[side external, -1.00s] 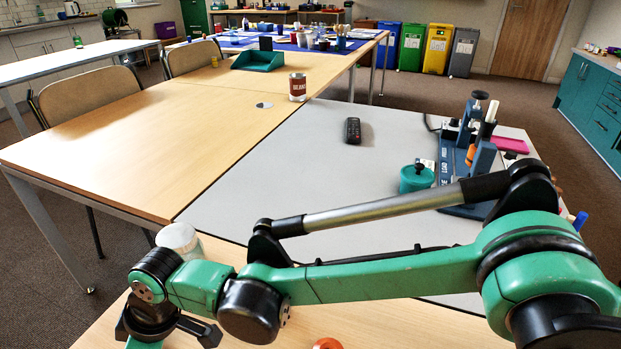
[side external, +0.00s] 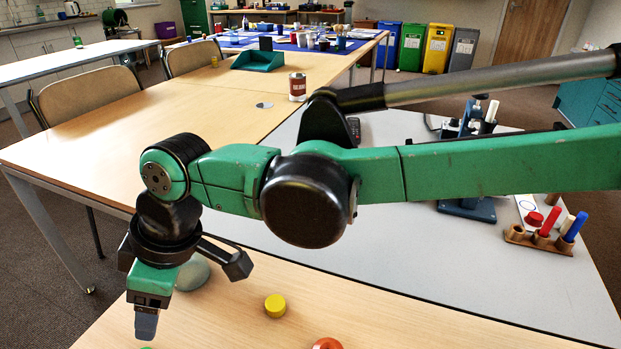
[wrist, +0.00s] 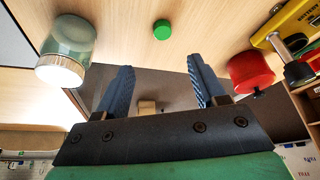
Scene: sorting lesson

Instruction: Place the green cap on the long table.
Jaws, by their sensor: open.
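The green cap (wrist: 162,29) lies on the pale wooden tabletop in the wrist view, ahead of my fingers and apart from them. In the side view only a thin green sliver shows at the bottom edge, below my gripper (side external: 146,325). In the wrist view my gripper (wrist: 162,82) is open, with its two blue-grey fingers spread and nothing between them. I see several tables; a wooden one (side external: 110,130) runs away at the left and a white-topped one (side external: 70,62) stands behind it. I cannot tell which is the long table.
A clear jar (side external: 192,273) stands behind my gripper, and shows at left in the wrist view (wrist: 70,38). A yellow cap (side external: 275,305) and an orange-red object (side external: 327,343) are near. A red object (wrist: 250,70) is right of my fingers. A can (side external: 297,87) stands farther back.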

